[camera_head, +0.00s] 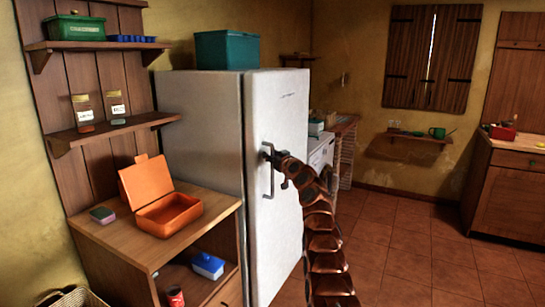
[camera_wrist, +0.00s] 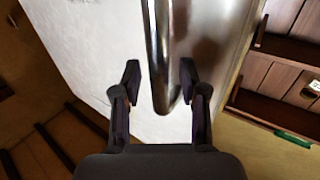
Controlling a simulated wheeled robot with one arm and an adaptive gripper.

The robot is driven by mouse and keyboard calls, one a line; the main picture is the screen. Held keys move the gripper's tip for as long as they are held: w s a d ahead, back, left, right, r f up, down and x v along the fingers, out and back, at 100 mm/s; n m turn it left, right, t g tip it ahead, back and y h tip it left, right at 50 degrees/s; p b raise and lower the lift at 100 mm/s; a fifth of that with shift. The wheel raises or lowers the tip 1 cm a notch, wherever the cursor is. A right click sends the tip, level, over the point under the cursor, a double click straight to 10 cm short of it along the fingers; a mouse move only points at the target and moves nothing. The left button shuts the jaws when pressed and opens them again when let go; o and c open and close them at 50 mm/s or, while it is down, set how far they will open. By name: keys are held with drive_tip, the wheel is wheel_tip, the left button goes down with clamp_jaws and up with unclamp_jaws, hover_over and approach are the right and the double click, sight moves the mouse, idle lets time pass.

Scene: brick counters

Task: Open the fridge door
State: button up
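The white fridge (camera_head: 285,115) stands left of centre in the head view, its door flush with the body and looking shut. Its upright metal handle (camera_head: 271,183) is near the left edge of the door front. My gripper (camera_head: 273,157) is at the upper part of the handle. In the wrist view the handle (camera_wrist: 157,50) runs down between the two fingers of my gripper (camera_wrist: 160,75). The fingers are open, one on each side of the bar, with gaps showing. Contact with the bar is not visible.
A wooden cabinet (camera_head: 150,249) with an open orange box (camera_head: 169,214) stands left of the fridge. A teal box (camera_head: 227,50) sits on top of the fridge. Open tiled floor (camera_head: 420,250) lies to the right, with a wooden counter (camera_head: 505,195) beyond.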

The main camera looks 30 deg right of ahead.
clamp_jaws()
drive_tip(key=shift+s+d+f, duration=0.1)
idle(0.6)
